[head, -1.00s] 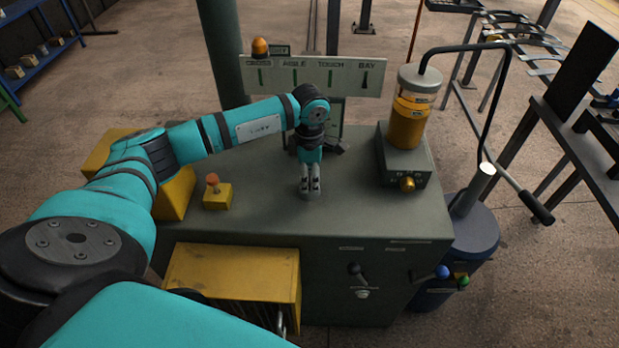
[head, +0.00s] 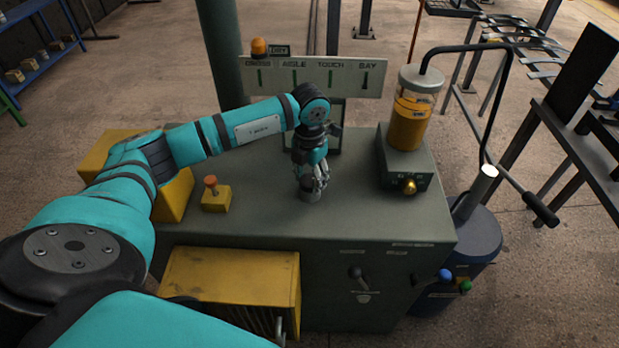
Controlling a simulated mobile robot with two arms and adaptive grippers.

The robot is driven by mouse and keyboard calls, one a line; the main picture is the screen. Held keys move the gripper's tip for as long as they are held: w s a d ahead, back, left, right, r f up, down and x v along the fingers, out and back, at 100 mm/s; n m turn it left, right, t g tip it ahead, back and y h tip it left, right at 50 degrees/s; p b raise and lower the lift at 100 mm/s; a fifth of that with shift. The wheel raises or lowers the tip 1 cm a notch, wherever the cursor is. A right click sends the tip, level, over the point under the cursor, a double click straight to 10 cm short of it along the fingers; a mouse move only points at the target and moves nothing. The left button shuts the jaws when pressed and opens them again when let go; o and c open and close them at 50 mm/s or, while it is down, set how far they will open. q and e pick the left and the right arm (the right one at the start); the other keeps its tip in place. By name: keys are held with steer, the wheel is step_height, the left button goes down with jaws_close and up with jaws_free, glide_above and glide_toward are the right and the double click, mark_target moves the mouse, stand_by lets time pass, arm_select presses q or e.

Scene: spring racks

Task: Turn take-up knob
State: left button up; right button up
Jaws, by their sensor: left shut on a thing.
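The take-up knob (head: 310,196) is a small grey round piece on top of the grey-green cabinet. My left gripper (head: 312,188) points straight down onto it from above. Its fingers are shut on the knob and cover most of it. I cannot see any marks on the knob. My right gripper is out of view.
A yellow box with an orange button (head: 215,196) stands left of the gripper. A cylinder of amber fluid (head: 408,120) stands on a grey block at the right. A sign board (head: 315,75) stands behind. The cabinet top (head: 345,215) is clear in front and right.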

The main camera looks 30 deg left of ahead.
mark_target(309, 179)
arm_select(q)
steer(key=shift+w+n, duration=0.1)
steer(key=shift+n, duration=1)
steer(key=shift+r, duration=0.1)
steer(key=o, duration=1.2)
steer(key=shift+c, duration=0.2)
step_height(309, 179, up, 12)
